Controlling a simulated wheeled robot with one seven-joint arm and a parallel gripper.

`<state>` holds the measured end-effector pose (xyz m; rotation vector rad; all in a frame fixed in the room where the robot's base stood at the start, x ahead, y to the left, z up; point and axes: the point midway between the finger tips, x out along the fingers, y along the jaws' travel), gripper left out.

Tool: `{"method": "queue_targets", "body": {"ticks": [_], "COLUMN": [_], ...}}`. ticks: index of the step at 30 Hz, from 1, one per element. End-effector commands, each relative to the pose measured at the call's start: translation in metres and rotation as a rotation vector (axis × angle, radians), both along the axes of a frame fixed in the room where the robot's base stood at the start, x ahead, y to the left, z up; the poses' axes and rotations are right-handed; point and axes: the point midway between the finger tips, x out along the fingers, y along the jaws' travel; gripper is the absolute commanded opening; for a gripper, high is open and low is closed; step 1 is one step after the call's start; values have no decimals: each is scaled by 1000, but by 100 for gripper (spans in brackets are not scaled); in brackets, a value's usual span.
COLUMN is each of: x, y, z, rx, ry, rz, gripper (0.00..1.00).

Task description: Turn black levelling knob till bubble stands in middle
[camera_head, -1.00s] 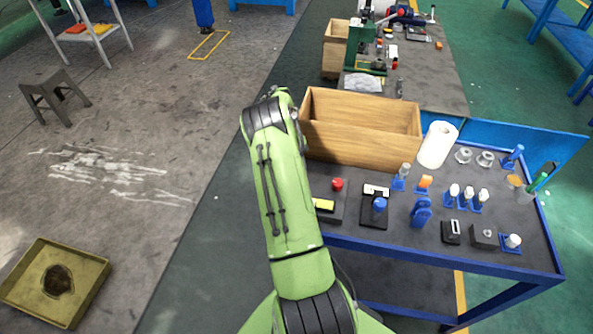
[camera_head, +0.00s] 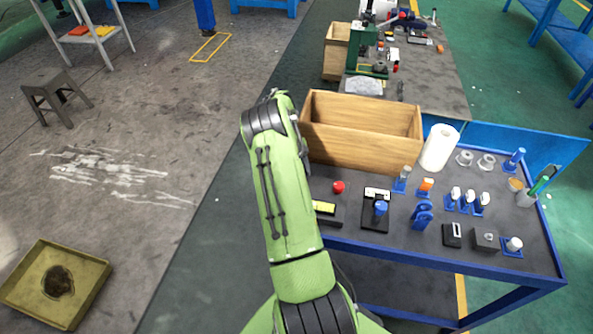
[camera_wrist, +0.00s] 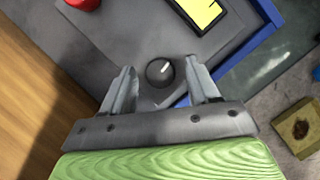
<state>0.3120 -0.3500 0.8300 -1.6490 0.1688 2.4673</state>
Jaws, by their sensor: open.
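The black levelling knob (camera_wrist: 160,72) shows in the wrist view, round, with a white pointer line, on a grey plate. My gripper (camera_wrist: 163,80) is open, its two fingers on either side of the knob with a gap to each. I cannot tell whether the fingertips are level with the knob. A yellow-green vial window (camera_wrist: 200,10) sits in a black housing beside the knob at the top of the view; no bubble can be made out. In the head view the yellow window (camera_head: 323,207) shows beside my arm, which hides the knob and gripper.
A red button (camera_head: 338,187) stands close behind the yellow window, also at the top of the wrist view (camera_wrist: 84,3). A wooden box (camera_head: 362,145) stands behind. Several small fixtures and a paper roll (camera_head: 438,147) fill the table's right side. The table's blue edge (camera_head: 420,262) runs nearby.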

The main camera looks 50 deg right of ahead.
Motion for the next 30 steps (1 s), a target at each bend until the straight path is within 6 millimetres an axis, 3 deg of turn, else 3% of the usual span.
{"method": "queue_targets", "body": {"ticks": [5, 12, 18, 24, 30], "x": [9, 35, 52, 58, 59], "y": [-2, -8, -11, -12, -12], "z": [22, 87, 130, 145, 146], "rx": [-3, -4, -2, 0, 1], "ry": [-5, -5, -4, -1, -1], "rz": [1, 1, 0, 1, 0], "gripper": [60, 60, 60, 60, 60]}}
